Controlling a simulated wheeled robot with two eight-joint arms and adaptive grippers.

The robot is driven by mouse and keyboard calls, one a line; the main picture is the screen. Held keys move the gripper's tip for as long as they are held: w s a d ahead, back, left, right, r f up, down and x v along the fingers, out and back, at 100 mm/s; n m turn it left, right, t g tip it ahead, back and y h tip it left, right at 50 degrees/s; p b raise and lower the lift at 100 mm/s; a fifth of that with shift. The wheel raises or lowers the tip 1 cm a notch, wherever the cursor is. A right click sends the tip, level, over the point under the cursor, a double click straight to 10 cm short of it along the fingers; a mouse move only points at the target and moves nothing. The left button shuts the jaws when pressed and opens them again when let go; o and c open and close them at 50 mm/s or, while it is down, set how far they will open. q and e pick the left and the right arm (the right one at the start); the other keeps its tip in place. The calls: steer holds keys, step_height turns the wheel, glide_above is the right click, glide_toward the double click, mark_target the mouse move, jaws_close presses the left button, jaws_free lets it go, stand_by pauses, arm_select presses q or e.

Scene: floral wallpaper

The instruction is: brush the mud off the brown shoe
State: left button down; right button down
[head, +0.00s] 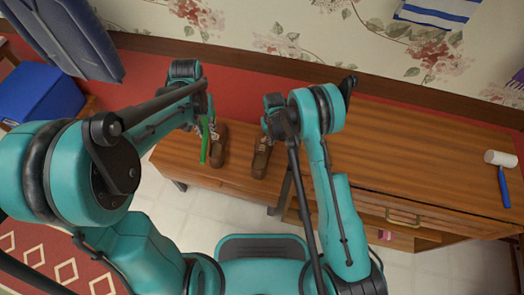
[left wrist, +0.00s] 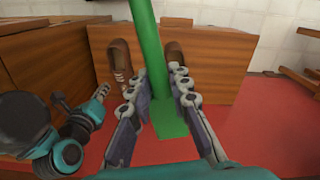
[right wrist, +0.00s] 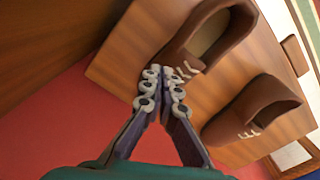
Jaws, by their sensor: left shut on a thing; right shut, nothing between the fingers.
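Two brown shoes with pale laces stand side by side on a low wooden bench (head: 178,158): a left shoe (head: 219,150) and a right shoe (head: 260,164). No mud is clear on either. My left gripper (left wrist: 157,88) is shut on the long handle of a green brush (head: 204,145); its flat green end (left wrist: 170,122) shows in the left wrist view. The brush hangs beside the left shoe; I cannot tell whether they touch. My right gripper (right wrist: 165,74) is shut and empty, its tips overlapping the near shoe (right wrist: 207,42); contact is unclear.
A blue box (head: 40,90) stands at the far left. The floral wall is behind.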

steer(key=shift+r, duration=0.15)
step_height(320, 180, up, 12)
stand_by(0.6)
